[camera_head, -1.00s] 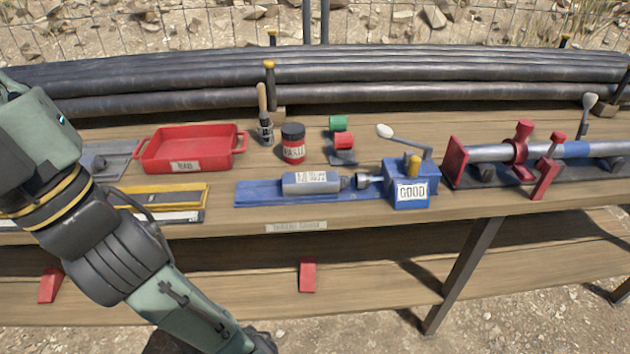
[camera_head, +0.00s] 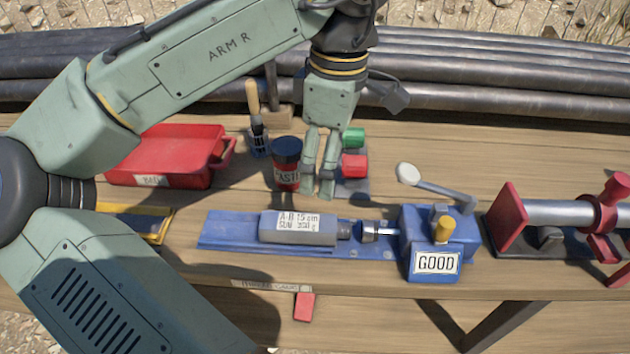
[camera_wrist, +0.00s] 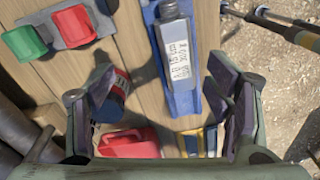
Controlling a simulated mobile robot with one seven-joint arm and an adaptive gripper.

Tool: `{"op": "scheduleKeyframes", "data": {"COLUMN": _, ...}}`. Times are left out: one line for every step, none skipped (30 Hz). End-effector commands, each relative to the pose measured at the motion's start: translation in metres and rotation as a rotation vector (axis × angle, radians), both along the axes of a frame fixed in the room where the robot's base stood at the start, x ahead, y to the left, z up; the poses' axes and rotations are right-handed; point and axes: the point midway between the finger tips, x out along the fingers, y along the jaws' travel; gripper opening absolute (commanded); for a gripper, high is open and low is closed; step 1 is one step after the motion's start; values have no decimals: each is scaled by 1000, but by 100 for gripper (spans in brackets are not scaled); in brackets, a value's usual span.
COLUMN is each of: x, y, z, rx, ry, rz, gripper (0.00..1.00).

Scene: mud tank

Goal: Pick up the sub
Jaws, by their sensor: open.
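In the wrist view the sub (camera_wrist: 178,50) shows at the upper middle, on the blue tray (camera_wrist: 186,103), between and beyond the spread fingers (camera_wrist: 165,100).
A red and dark jar (camera_head: 287,170) stands close left of my fingers. Red and green pieces (camera_head: 354,166) are just right of them. A red bin (camera_head: 165,155) and a brush (camera_head: 256,120) are at left. A red pipe stand (camera_head: 507,218) is at right. Black pipes run behind.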

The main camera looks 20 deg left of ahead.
Motion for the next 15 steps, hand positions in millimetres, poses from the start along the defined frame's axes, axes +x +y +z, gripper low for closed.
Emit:
{"op": "scheduleKeyframes", "data": {"x": -11, "y": 6, "z": -2, "rx": 20, "ry": 59, "rz": 53, "gripper": 72}}
{"op": "scheduleKeyframes", "data": {"x": -16, "y": 8, "z": -2, "rx": 27, "ry": 85, "rz": 74, "gripper": 72}}
{"op": "scheduleKeyframes", "data": {"x": -20, "y": 10, "z": -5, "rx": 31, "ry": 108, "rz": 94, "gripper": 72}}
{"op": "scheduleKeyframes", "data": {"x": -22, "y": 11, "z": -8, "rx": 33, "ry": 117, "rz": 101, "gripper": 72}}
{"op": "scheduleKeyframes", "data": {"x": -24, "y": 12, "z": -11, "rx": 35, "ry": 123, "rz": 105, "gripper": 72}}
{"op": "scheduleKeyframes", "data": {"x": -25, "y": 12, "z": -17, "rx": 34, "ry": 127, "rz": 107, "gripper": 72}}
{"op": "scheduleKeyframes", "data": {"x": -26, "y": 12, "z": -22, "rx": 33, "ry": 127, "rz": 105, "gripper": 72}}
{"op": "scheduleKeyframes", "data": {"x": -27, "y": 12, "z": -27, "rx": 32, "ry": 125, "rz": 104, "gripper": 72}}
{"op": "scheduleKeyframes", "data": {"x": -28, "y": 12, "z": -34, "rx": 31, "ry": 124, "rz": 102, "gripper": 72}}
{"op": "scheduleKeyframes", "data": {"x": -28, "y": 13, "z": -38, "rx": 32, "ry": 124, "rz": 102, "gripper": 72}}
{"op": "scheduleKeyframes", "data": {"x": -29, "y": 14, "z": -43, "rx": 31, "ry": 123, "rz": 103, "gripper": 72}}
{"op": "scheduleKeyframes", "data": {"x": -29, "y": 14, "z": -47, "rx": 32, "ry": 122, "rz": 103, "gripper": 72}}
{"op": "scheduleKeyframes", "data": {"x": -30, "y": 14, "z": -51, "rx": 32, "ry": 122, "rz": 103, "gripper": 72}}
{"op": "scheduleKeyframes", "data": {"x": -30, "y": 14, "z": -53, "rx": 32, "ry": 121, "rz": 102, "gripper": 72}}
{"op": "scheduleKeyframes", "data": {"x": -30, "y": 14, "z": -55, "rx": 33, "ry": 119, "rz": 102, "gripper": 72}}
